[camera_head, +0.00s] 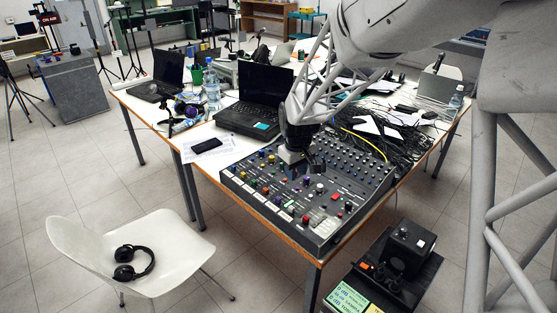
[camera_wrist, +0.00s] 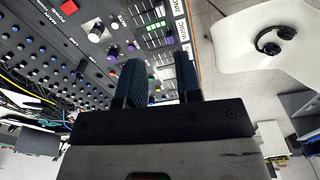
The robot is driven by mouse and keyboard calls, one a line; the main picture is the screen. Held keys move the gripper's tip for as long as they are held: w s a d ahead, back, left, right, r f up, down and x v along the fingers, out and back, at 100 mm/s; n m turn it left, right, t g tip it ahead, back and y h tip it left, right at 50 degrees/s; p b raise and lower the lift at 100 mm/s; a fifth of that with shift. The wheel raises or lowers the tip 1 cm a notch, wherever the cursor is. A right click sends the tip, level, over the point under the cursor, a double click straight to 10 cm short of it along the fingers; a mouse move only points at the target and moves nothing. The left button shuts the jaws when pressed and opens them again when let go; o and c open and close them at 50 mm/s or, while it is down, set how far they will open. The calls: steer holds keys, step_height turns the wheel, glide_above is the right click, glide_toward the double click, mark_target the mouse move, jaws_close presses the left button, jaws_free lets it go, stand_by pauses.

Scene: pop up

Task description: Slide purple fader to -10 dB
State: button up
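The mixing console (camera_head: 262,190) lies on the front corner of the table, its face covered with coloured knobs, buttons and caps. A small purple cap (camera_wrist: 114,51) shows in the wrist view, just left of my left fingertip. I cannot tell for sure that it is the fader, and I cannot read any dB scale. In the head view a small purple spot (camera_head: 306,181) shows close below my gripper (camera_head: 299,170). In the wrist view my gripper (camera_wrist: 158,62) has its two dark fingers apart, with nothing between them. It hangs over the console; contact cannot be judged.
A black laptop (camera_head: 262,88) stands behind the console, with tangled cables (camera_head: 405,140) to the right. A phone (camera_head: 206,146) lies to the left. A white chair (camera_head: 85,250) with headphones (camera_head: 133,262) and a black control box (camera_head: 405,250) stand in front.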

steer(key=n, duration=0.2)
glide_above(278, 198)
steer(key=shift+g, duration=0.3)
step_height(278, 198, down, 9)
steer(key=shift+r, duration=0.1)
steer(key=shift+f, duration=0.25)
steer(key=shift+f, duration=3.8)
jaws_close()
